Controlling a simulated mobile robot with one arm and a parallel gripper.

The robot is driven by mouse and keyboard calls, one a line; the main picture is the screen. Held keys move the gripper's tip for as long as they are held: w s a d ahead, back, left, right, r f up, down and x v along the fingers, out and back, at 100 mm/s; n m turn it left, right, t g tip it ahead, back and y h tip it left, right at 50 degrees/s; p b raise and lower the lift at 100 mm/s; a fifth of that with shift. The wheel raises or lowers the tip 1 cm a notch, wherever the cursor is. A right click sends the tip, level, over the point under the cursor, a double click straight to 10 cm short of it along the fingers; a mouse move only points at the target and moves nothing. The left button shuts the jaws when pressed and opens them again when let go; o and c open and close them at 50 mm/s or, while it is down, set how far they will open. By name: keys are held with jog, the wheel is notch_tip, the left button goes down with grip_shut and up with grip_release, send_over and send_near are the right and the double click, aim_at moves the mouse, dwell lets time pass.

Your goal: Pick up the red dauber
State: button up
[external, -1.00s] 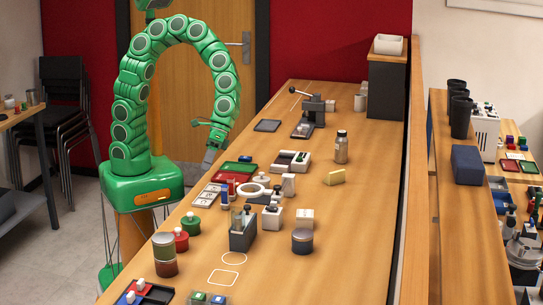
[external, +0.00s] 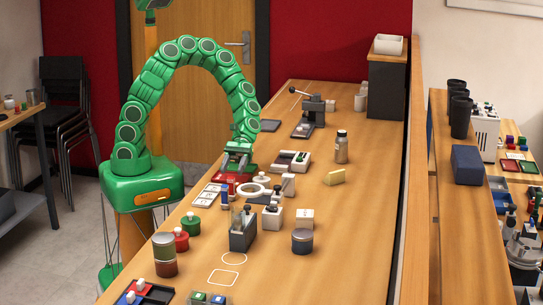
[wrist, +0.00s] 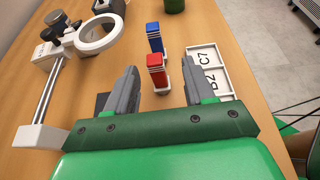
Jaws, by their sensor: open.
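The red dauber (wrist: 157,72) stands upright on the table, a red block with a pale base. In the wrist view it appears between the two fingertips of my gripper (wrist: 160,80), with a gap on each side. In the external view the red dauber (external: 231,186) is just in front of and below my gripper (external: 234,168). My gripper is open and empty, pointing down toward the table. I cannot tell its exact height above the dauber.
A blue dauber (wrist: 154,38) stands close beyond the red one in the wrist view. A white card tray (wrist: 211,70) lies to the right. A ring magnifier (wrist: 98,35) on a stand is at the left. Jars and a small rack crowd the nearer table.

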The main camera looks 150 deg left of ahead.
aim_at(231, 182)
jog(key=shift+w+a+x, duration=0.1)
jog(key=shift+a+x, duration=0.05)
jog(key=shift+x, duration=1.65)
jog(key=shift+w+a+x, duration=0.1)
jog(key=shift+w+x, duration=0.05)
jog(key=shift+x, duration=1.65)
jog(key=shift+f, duration=0.1)
jog(key=shift+c, duration=0.3)
grip_shut()
